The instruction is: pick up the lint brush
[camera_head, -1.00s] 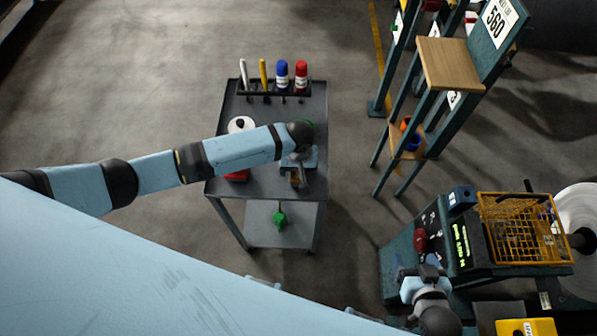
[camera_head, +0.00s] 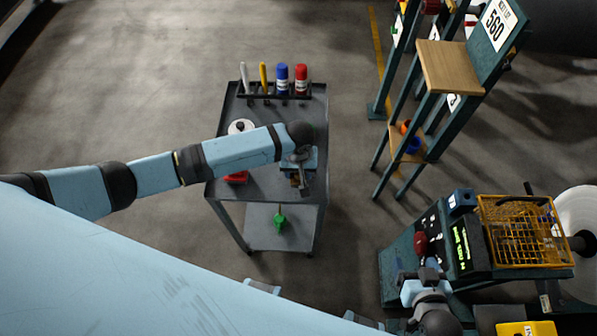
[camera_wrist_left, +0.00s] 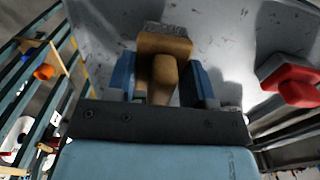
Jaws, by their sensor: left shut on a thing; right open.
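The lint brush, with a wooden handle and block (camera_wrist_left: 165,45) and a grey bristle end, shows in the left wrist view. Its handle lies between the two blue fingers of my left gripper (camera_wrist_left: 163,82), which is shut on it. In the head view my left gripper (camera_head: 301,176) is over the front right of the grey cart's top, and only a little brown of the brush (camera_head: 295,182) shows. I cannot tell whether the brush touches the top. My right gripper (camera_head: 424,272) is open and empty beside the machine console.
The grey cart (camera_head: 265,185) holds a rack with markers (camera_head: 282,75), a white roll (camera_head: 240,126) and a red object (camera_head: 236,177). A green object (camera_head: 280,220) is on its lower shelf. A rack (camera_head: 450,65) and console with yellow basket (camera_head: 520,225) stand right.

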